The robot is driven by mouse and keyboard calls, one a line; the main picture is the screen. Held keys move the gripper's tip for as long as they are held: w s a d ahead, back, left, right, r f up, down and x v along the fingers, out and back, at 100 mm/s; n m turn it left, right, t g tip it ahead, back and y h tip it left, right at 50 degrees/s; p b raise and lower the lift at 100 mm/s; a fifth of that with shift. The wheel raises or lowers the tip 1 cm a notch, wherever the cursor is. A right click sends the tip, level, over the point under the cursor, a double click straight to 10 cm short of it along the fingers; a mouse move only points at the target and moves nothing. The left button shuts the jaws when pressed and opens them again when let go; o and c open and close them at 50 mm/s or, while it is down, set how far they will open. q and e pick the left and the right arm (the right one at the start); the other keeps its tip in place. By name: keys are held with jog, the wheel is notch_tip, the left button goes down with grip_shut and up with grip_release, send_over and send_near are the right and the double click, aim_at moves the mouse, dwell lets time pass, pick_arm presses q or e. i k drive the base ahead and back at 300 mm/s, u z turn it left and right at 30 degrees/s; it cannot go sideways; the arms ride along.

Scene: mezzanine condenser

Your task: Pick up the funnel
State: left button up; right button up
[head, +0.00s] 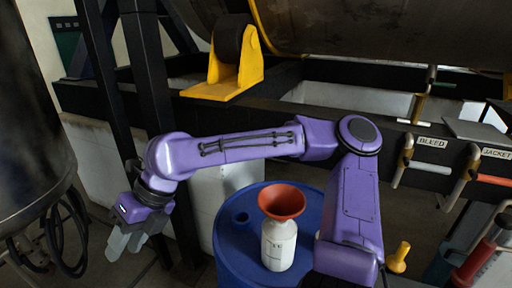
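The red funnel (282,201) sits mouth up on top of a white bottle (279,245). Its lower part is hidden inside or behind the bottle's neck. The bottle stands upright on the blue drum (232,262). My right gripper (126,244) is well to the left of the funnel, beyond the drum's left side, pointing down. Its two grey fingers show apart with nothing between them, so it looks open and empty. My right forearm crosses the view above the funnel. My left gripper is out of view.
A dark tank (30,110) with cables stands at the left. Black posts and a beam (330,108) run behind my arm. A yellow bracket (225,75) is above. Valve handles with BLEED (432,142) and JACKET labels are at the right. A yellow knob (399,257) is right of the drum.

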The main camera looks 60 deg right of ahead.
aim_at(281, 203)
jog(key=i, duration=1.6)
jog(key=z, duration=1.95)
jog(key=i, duration=0.65)
jog(key=z, duration=2.1)
